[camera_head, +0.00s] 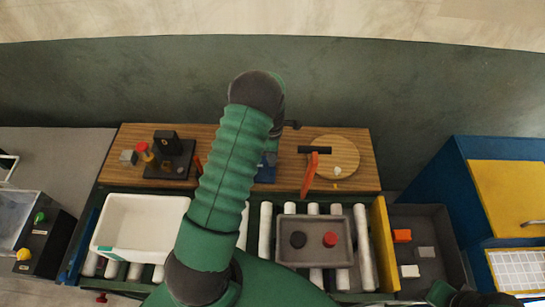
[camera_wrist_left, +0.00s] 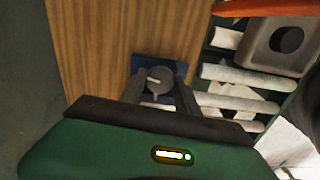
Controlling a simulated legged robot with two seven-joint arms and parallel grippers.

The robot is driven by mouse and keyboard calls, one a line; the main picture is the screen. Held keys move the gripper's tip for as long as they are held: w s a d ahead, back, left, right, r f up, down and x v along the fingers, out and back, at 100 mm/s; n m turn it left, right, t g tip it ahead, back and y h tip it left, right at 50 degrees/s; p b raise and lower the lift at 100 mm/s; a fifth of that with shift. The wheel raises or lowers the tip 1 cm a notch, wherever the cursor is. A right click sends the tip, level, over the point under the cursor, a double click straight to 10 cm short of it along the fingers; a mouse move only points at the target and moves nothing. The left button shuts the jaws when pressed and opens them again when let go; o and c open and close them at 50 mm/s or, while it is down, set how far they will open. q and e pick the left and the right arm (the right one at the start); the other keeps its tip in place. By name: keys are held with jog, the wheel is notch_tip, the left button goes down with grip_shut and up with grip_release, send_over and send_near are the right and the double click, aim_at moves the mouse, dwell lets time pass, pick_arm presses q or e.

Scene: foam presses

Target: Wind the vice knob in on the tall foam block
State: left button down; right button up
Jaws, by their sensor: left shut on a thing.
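The blue vice (camera_head: 265,173) stands on the wooden bench top, mostly hidden behind my green left arm in the head view. In the left wrist view the blue vice (camera_wrist_left: 180,67) shows beyond my fingers, with a round grey knob (camera_wrist_left: 159,75) on it. My left gripper (camera_wrist_left: 159,84) has a finger on each side of the knob and is shut on it. A small pale patch shows between the fingers below the knob; I cannot tell whether it is the tall foam block. My right gripper is not in view.
A black press (camera_head: 168,158) with a red knob stands left on the bench (camera_head: 225,135). A round wooden board (camera_head: 345,158) with an orange-handled tool (camera_head: 309,175) lies right. In front, rollers carry a white tray (camera_head: 140,222) and a grey tray (camera_head: 292,255) holding two discs.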

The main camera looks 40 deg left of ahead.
pick_arm(q)
jog(key=m, duration=0.2)
jog(key=m+b, duration=0.2)
jog(key=m, duration=0.1)
jog(key=shift+w+a+r+m, duration=0.15)
jog(key=shift+w+a+m, duration=0.05)
jog(key=shift+w+m, duration=0.1)
jog(key=m+b, duration=0.1)
jog(key=m, duration=0.3)
jog(key=m+b, duration=0.1)
jog(key=m, duration=0.4)
jog(key=shift+s+m+b, duration=0.15)
jog(key=shift+m+b, duration=0.15)
jog(key=shift+m, duration=0.1)
jog(key=shift+s+d+m, duration=0.1)
jog(key=shift+d+m, duration=0.05)
jog(key=shift+m, duration=1.15)
jog(key=shift+s+d+f+m, duration=0.1)
jog(key=shift+f+m, duration=0.1)
jog(key=shift+m, duration=0.1)
jog(key=c, duration=0.9)
grip_release()
